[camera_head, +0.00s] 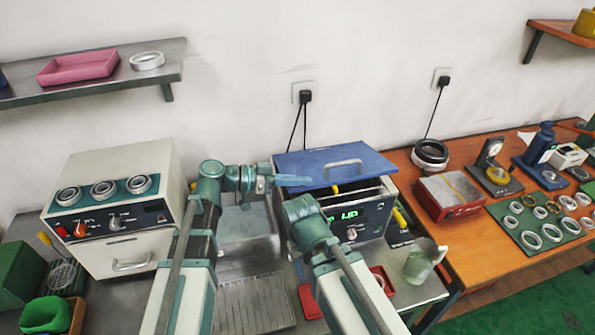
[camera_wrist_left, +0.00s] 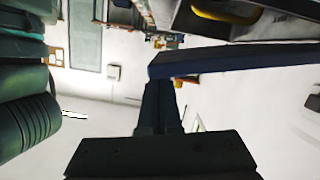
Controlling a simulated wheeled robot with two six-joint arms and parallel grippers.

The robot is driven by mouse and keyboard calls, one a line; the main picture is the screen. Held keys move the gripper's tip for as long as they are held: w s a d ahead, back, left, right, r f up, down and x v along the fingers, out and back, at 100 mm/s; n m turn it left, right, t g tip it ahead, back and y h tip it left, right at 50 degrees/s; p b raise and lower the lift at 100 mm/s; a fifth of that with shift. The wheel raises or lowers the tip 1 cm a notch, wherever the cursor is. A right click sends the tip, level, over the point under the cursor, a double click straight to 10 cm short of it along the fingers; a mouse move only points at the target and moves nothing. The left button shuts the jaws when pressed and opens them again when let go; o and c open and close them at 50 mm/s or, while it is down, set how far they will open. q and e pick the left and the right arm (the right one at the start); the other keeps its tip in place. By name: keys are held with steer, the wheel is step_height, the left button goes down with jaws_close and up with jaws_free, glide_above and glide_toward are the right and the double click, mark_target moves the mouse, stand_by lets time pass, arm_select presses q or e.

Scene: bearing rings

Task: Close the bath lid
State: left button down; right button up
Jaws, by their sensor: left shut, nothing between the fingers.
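The bath (camera_head: 375,212) is a box with a dark front panel and a lit green display, standing on the metal bench. Its blue lid (camera_head: 375,160) with a grey handle (camera_head: 342,168) is raised and tilted, and a gap shows the open top beneath it. My left gripper (camera_head: 296,181) is shut and empty at the lid's left front edge. In the left wrist view the gripper (camera_wrist_left: 162,95) is close beside the lid's blue edge (camera_wrist_left: 235,60); whether they touch is unclear. My right arm reaches in front of the bath; its gripper does not show.
A cream oven (camera_head: 115,215) with rings on top stands left. A sink (camera_head: 245,240) lies between it and the bath. A red box (camera_head: 449,196) and a green mat (camera_head: 515,240) with several rings are on the wooden table at right. A glass jug (camera_head: 421,262) stands at the bench's front right.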

arm_select(q)
steer(key=shift+m, duration=0.7)
steer(key=f+b, duration=0.1)
steer(key=f, duration=0.1)
steer(key=s+f+b, duration=0.1)
steer(key=f+b, duration=0.1)
steer(key=shift+s+d+f, duration=0.1)
steer(key=shift+d+f, duration=0.05)
steer(key=shift+f, duration=0.05)
steer(key=shift+s+f+b, duration=0.1)
steer(key=shift+f+b, duration=0.8)
steer(key=shift+b, duration=0.05)
arm_select(e)
steer(key=shift+f, duration=3)
arm_select(q)
steer(key=shift+s, duration=0.1)
